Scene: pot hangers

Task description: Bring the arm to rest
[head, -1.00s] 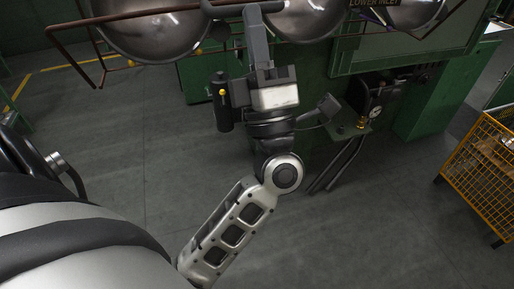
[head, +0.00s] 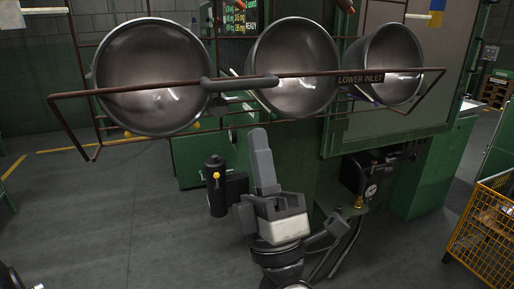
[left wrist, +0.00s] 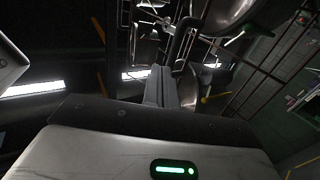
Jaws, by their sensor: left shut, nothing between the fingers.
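My left gripper (head: 259,137) is in the middle of the head view, its grey fingers pointing up and closed together with nothing between them. It is just below the grey handle bar (head: 240,83) on the rack's front rod, with a visible gap in the picture. My left arm comes up from the bottom edge. In the left wrist view the closed fingers (left wrist: 158,88) point away from the camera. My right gripper is not in view.
A brown rod rack (head: 75,140) holds three metal pots: left (head: 150,75), middle (head: 295,65) and right (head: 388,62). A green cabinet (head: 425,185) with a gauge (head: 370,190) stands behind. A yellow mesh cart (head: 485,235) is at right.

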